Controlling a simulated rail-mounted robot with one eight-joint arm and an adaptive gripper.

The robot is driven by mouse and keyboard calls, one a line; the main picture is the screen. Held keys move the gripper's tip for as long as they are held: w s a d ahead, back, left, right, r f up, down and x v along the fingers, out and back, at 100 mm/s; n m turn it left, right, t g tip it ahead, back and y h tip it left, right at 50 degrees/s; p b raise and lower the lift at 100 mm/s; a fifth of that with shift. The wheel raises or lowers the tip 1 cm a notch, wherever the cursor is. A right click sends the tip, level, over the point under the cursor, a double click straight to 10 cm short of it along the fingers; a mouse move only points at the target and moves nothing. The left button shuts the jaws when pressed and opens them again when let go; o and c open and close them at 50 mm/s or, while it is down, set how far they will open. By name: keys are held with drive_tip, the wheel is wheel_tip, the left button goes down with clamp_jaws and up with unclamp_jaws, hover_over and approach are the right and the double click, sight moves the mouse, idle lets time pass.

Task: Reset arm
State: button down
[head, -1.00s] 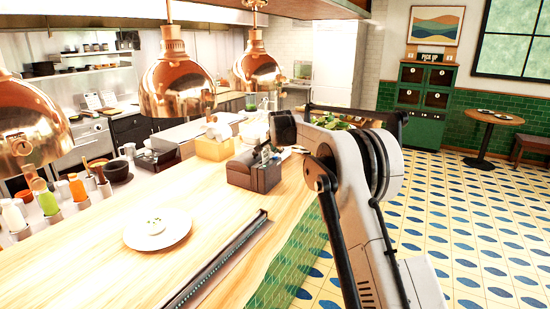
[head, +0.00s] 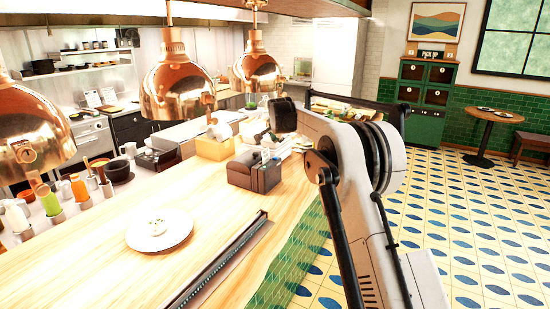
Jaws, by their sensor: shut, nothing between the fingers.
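My arm rises from the lower right of the head view, with its white and black links in front of the counter's end. Its upper joint is at the right of centre, and a dark rounded part of it reaches left over the counter. I cannot make out my gripper or its fingertips in this view. Nothing is seen held by the arm.
The wooden counter (head: 110,268) holds a white plate (head: 180,236) with a small pale item (head: 156,227), and a dark caddy (head: 254,172). Copper lamps (head: 178,85) hang above it. A green cabinet (head: 425,100) and round table (head: 489,115) stand behind open tiled floor (head: 470,220).

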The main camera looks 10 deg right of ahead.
idle(0.4)
drive_tip(key=s+r+n+g+b, duration=0.1)
drive_tip(key=s+r+n+b, duration=0.2)
drive_tip(key=s, duration=1.4)
drive_tip(key=s+r+n+b, duration=0.15)
drive_tip(key=s+r, duration=0.35)
drive_tip(key=s, duration=1.2)
drive_tip(key=s+f+n+b, duration=0.1)
drive_tip(key=s+f, duration=0.5)
drive_tip(key=s, duration=0.5)
drive_tip(key=s+f+n+b, duration=0.1)
drive_tip(key=s+f, duration=0.5)
drive_tip(key=s, duration=0.6)
drive_tip(key=s+f+n+g+b, duration=0.1)
drive_tip(key=s+f+n, duration=0.2)
drive_tip(key=s, duration=0.9)
wheel_tip(320, 180, down, 4)
drive_tip(key=shift+s+r+y, duration=0.15)
drive_tip(key=shift+r+y, duration=0.1)
drive_tip(key=shift+y, duration=0.15)
